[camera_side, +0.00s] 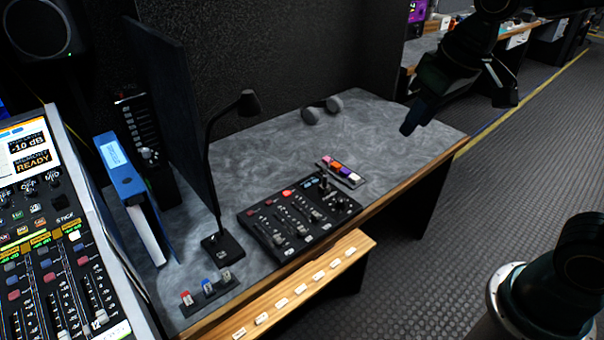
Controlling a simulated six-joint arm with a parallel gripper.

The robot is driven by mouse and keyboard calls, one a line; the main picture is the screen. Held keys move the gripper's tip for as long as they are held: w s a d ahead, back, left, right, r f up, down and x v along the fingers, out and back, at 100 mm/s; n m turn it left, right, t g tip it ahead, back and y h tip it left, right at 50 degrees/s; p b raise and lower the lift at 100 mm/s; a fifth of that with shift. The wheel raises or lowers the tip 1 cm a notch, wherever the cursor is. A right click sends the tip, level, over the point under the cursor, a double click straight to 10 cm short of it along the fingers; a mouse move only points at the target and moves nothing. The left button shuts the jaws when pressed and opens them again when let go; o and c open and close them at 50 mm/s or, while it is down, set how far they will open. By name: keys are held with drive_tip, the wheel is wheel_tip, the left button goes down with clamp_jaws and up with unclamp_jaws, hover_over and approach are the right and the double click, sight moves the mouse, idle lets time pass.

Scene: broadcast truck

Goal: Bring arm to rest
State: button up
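My gripper (409,128) is at the end of my dark arm at the upper right. It hangs in the picture over the right end of the grey desk (390,130), pointing down and to the left. It looks dark and narrow, and its fingers cannot be told apart at this size. I see nothing held in it. How high it is above the desk cannot be told. Another dark, rounded part with a pale metal rim shows at the lower right.
A mixer panel (300,215), a colored button strip (341,172), headphones (322,109), a lamp (222,248), a blue binder (122,168) and a monitor (178,120) stand on the desk. A wooden ledge (290,290) runs along its front. A large console (50,240) is at left. Floor (420,270) is open at right.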

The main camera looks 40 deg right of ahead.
drive_tip(key=s+d+t, duration=0.1)
drive_tip(key=s+d, duration=0.1)
drive_tip(key=s, duration=0.9)
drive_tip(key=shift+s+t, duration=0.4)
